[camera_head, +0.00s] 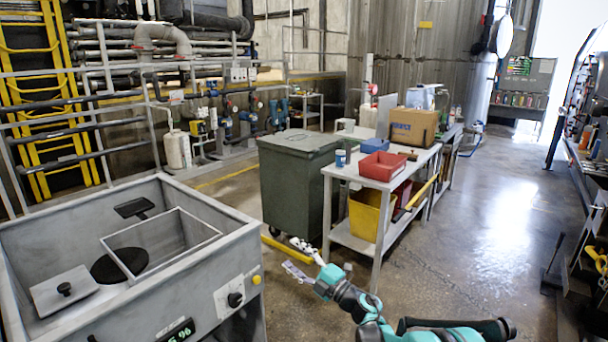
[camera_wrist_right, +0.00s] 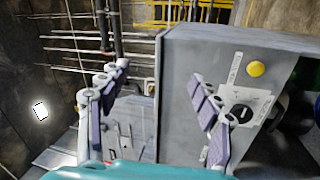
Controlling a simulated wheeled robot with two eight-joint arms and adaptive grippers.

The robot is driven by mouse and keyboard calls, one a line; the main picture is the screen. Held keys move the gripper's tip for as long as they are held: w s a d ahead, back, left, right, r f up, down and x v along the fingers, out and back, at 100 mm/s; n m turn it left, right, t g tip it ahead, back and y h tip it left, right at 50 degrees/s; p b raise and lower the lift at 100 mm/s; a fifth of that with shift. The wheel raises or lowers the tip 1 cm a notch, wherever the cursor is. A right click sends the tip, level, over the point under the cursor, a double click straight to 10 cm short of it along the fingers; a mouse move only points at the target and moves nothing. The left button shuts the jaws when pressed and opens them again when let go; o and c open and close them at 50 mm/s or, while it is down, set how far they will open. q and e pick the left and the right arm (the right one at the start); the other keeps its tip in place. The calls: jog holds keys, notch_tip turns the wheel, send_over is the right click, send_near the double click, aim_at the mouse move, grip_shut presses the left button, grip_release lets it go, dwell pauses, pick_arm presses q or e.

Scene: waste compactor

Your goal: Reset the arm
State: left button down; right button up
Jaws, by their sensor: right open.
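My right arm comes in from the bottom of the head view, with a teal and black body. My right gripper (camera_head: 300,258) is open and empty, in the air just right of the grey metal compactor (camera_head: 188,283) and in front of the green bin. In the right wrist view, the two fingers of the right gripper (camera_wrist_right: 158,72) are spread wide with nothing between them. Beyond them is the compactor's side with a yellow button (camera_wrist_right: 256,68) and a dark knob (camera_wrist_right: 242,113). My left gripper is not in view.
A green wheeled bin (camera_head: 300,180) stands beside a metal table (camera_head: 345,172) with a red tray (camera_head: 382,166) and a cardboard box (camera_head: 413,126). A yellow bin (camera_head: 366,215) is on its lower shelf. Open floor (camera_head: 490,220) lies to the right. Pipes and railings line the left.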

jog(key=s+d+r+m+t+h, duration=0.2)
jog(key=d+r+m+t+h, duration=0.4)
jog(key=d+r+m+h, duration=0.4)
jog(key=s+d+m+g+h, duration=0.2)
jog(key=s+d+m+h, duration=0.4)
jog(key=s+d+m, duration=0.4)
jog(key=s+f+m+g, duration=0.3)
jog(key=s+f+g, duration=0.2)
jog(key=s+f, duration=0.4)
jog(key=s+f+m+g, duration=0.3)
jog(key=s+f, duration=0.7)
jog(key=s, duration=0.8)
jog(key=shift+d+g, duration=0.45)
jog(key=shift+g, duration=0.65)
